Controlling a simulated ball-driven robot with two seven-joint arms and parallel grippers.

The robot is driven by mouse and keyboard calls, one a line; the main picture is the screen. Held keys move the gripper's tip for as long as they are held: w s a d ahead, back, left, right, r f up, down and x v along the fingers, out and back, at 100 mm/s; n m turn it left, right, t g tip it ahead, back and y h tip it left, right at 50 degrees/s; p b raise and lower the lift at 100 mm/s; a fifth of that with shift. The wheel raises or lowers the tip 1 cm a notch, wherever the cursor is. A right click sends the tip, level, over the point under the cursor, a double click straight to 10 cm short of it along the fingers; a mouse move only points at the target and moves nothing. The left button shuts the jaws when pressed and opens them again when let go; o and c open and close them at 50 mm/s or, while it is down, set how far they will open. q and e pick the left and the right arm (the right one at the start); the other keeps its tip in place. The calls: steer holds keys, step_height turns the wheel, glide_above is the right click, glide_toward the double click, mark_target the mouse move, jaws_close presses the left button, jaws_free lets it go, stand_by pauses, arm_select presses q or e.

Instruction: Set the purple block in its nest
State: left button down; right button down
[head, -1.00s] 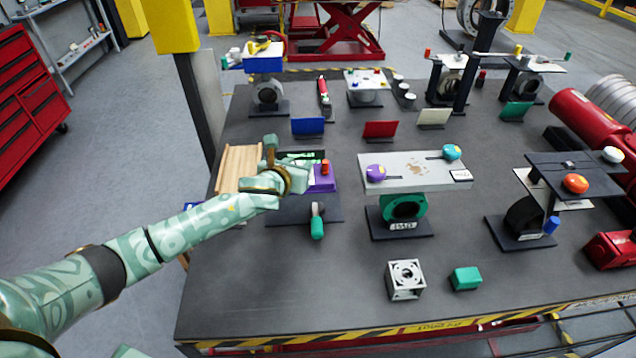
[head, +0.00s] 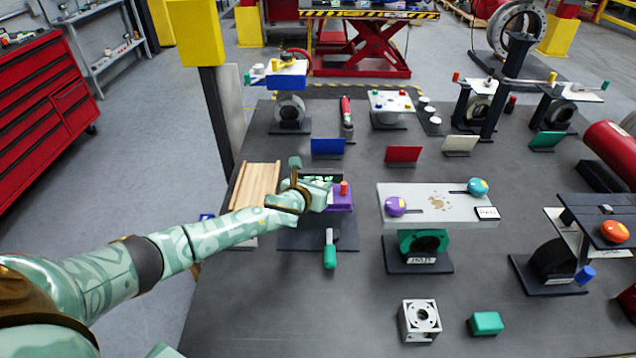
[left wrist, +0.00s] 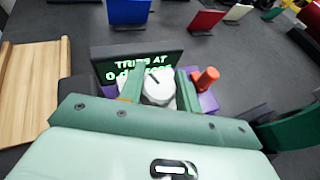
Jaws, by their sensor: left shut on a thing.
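A purple block (head: 340,199) with an orange peg (head: 344,188) on top sits on a dark base plate (head: 345,243), left of the bench's middle. It also shows in the left wrist view (left wrist: 208,101), on both sides of a white round knob (left wrist: 158,88). My left gripper (head: 322,193) is over the block's left part. In the left wrist view, its green fingers (left wrist: 158,82) are shut on the white knob. The gripper hides much of the block, and I cannot tell which part is the nest. My right gripper is not in view.
A dark display (left wrist: 140,65) with green text stands just behind the block. A wooden board (head: 255,193) lies left of it, and a green-handled tool (head: 330,250) in front. A grey plate (head: 435,203) with purple and teal knobs stands to the right. The bench's front left is clear.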

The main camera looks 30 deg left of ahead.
arm_select(q)
steer(key=shift+f+b, duration=1.6)
steer(key=shift+f, duration=0.9)
steer(key=shift+p, duration=0.6)
steer(key=shift+f+b, duration=0.8)
steer(key=shift+f, duration=0.25)
steer(key=c, duration=0.9)
jaws_free()
steer(key=shift+s, duration=0.1)
steer(key=shift+s, duration=0.1)
